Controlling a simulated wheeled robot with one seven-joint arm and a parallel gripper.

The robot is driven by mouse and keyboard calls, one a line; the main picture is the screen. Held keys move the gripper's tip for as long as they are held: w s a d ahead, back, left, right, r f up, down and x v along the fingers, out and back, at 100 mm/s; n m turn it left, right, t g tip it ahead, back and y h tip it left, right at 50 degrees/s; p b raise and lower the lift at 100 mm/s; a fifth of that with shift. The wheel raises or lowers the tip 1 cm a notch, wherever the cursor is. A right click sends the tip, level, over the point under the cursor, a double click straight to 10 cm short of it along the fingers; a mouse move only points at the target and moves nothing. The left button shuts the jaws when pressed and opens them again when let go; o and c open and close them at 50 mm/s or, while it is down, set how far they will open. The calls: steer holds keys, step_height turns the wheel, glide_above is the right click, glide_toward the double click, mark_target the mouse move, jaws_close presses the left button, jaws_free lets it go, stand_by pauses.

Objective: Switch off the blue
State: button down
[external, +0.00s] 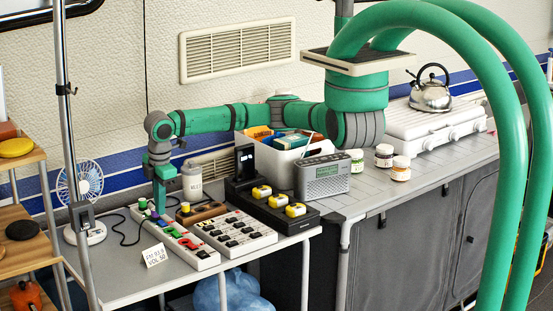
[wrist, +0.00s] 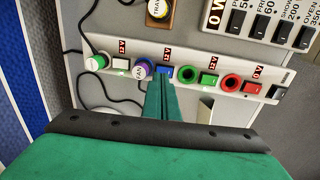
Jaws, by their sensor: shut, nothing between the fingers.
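A white power strip (wrist: 190,63) lies on the grey table and carries a row of coloured switches and sockets. The blue switch (wrist: 163,70) sits between a purple-ringed plug (wrist: 143,70) and a green socket (wrist: 188,76). My gripper (wrist: 164,80) is shut and empty, its tips at the lower edge of the blue switch in the wrist view and covering part of it. I cannot tell whether they touch it. In the external view my gripper (external: 160,211) points down over the strip (external: 205,258), and the blue switch is hard to make out there.
A green switch (wrist: 208,79), a red socket (wrist: 230,82) and a red switch (wrist: 251,87) follow to the right. A white switch panel (external: 232,235), a black charger with yellow batteries (external: 278,211), a fan (external: 82,182) and a label card (external: 154,255) stand nearby.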

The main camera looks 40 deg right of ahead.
mark_target(162, 223)
steer(key=shift+w+f, duration=0.15)
steer(key=shift+f, duration=1.15)
steer(key=shift+f, duration=0.1)
